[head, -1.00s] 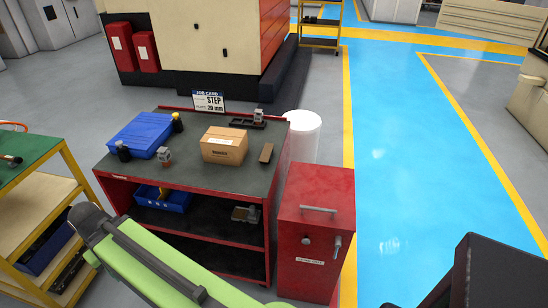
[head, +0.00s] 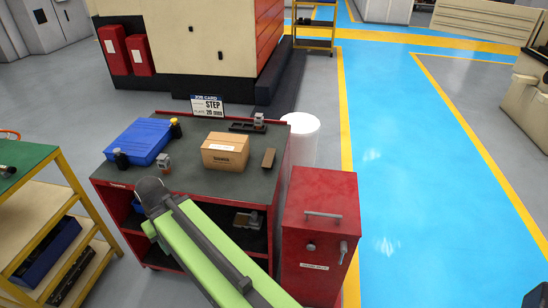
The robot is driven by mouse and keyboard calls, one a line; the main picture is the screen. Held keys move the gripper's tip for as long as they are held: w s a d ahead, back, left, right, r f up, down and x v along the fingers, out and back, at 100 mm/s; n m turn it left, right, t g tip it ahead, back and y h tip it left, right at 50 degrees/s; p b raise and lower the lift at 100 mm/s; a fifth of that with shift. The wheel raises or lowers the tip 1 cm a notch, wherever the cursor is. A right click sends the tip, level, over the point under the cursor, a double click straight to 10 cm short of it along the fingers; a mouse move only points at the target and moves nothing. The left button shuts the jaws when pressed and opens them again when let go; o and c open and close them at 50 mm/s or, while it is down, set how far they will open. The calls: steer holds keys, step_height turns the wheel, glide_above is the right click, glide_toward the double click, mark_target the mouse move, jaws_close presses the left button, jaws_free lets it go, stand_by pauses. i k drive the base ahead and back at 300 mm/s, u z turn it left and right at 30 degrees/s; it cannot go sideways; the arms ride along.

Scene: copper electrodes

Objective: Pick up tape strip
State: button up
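No piece is clearly recognisable as a tape strip at this size. A small flat brown piece (head: 269,158) lies on the dark top of the red workbench (head: 215,182), just right of a cardboard box (head: 225,151). The box is closed and has a pale label on top. My green arm link reaches up from the bottom edge to a grey rounded joint over the bench's front left edge. My gripper does not show, so I cannot see what it holds.
A blue case (head: 138,141), small bottles, a dark tray (head: 246,127) and a job card sign (head: 207,105) share the bench top. A red cabinet (head: 320,235) stands close at right, with a white cylinder (head: 300,137) behind. The blue floor lane (head: 420,170) is clear.

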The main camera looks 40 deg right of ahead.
mark_target(268, 159)
steer(key=u, duration=0.05)
steer(key=i, duration=1)
steer(key=z, duration=0.05)
